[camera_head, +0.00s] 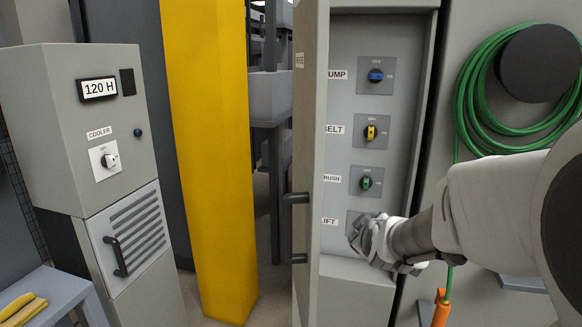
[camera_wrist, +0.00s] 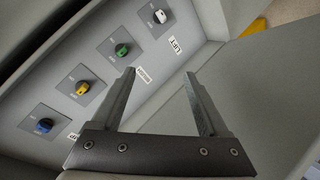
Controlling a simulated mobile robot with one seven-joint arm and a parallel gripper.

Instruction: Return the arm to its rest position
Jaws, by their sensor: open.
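My gripper (camera_head: 368,240) is in front of the lower part of an open control cabinet (camera_head: 342,285), at the LIFT switch, whose knob it hides in the head view. In the wrist view my gripper (camera_wrist: 160,78) shows two spread fingers with nothing between them. The white LIFT knob (camera_wrist: 159,16) lies beyond the fingertips there, apart from them. My arm (camera_head: 495,200) reaches in from the right. Above are the green knob (camera_head: 366,183), the yellow knob (camera_head: 370,132) and the blue PUMP knob (camera_head: 375,76).
The cabinet's open door (camera_head: 309,120) stands just left of my gripper. A green hose (camera_head: 470,90) hangs coiled on the right, with an orange end piece (camera_head: 441,308) below. A yellow pillar (camera_head: 208,150) and a cooler cabinet (camera_head: 70,150) stand further left.

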